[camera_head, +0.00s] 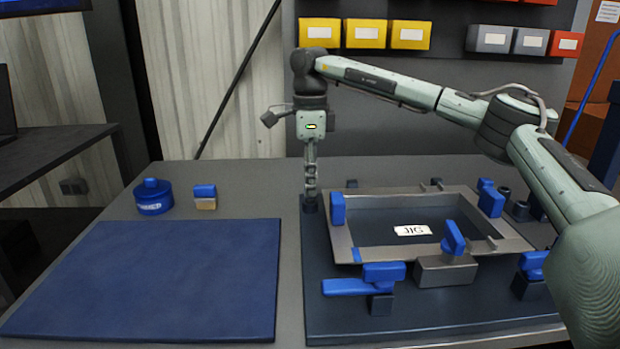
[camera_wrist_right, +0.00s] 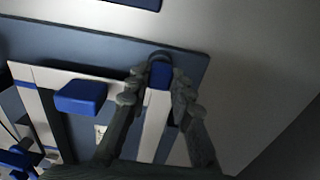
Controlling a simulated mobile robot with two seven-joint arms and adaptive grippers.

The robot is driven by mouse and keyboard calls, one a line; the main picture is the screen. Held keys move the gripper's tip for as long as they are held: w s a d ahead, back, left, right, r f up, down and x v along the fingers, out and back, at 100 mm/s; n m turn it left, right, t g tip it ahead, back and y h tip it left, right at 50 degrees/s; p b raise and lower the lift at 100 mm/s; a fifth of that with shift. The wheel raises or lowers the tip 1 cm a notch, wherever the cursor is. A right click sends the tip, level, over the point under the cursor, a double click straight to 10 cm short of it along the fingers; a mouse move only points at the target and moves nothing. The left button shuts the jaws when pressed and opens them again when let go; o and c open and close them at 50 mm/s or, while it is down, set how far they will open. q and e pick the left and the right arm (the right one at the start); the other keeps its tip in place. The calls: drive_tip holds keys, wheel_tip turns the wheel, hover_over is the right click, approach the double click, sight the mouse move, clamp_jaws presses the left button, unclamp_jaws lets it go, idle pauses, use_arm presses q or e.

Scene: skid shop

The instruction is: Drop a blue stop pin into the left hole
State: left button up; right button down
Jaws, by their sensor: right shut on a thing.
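My right gripper (camera_head: 311,188) points straight down at the back left corner of the dark jig plate (camera_head: 340,318). Its fingers are shut on a blue stop pin (camera_wrist_right: 160,74), which shows between the fingertips in the right wrist view. In the head view the fingers hide the pin. A dark round socket (camera_head: 310,206) sits directly under the fingertips. In the wrist view a dark rim shows just beyond the pin; I cannot tell how far the pin is inside it. My left gripper is not in view.
A grey frame (camera_head: 400,195) with a JIG label inside lies on the plate, with several blue clamps around it, one (camera_head: 338,208) close to the gripper.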

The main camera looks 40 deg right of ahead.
drive_tip(key=c, duration=1.3)
unclamp_jaws()
drive_tip(key=shift+o, duration=0.5)
drive_tip(key=o, duration=0.3)
drive_tip(key=shift+o, duration=0.2)
drive_tip(key=shift+r+p, duration=1)
drive_tip(key=shift+r, duration=2.55)
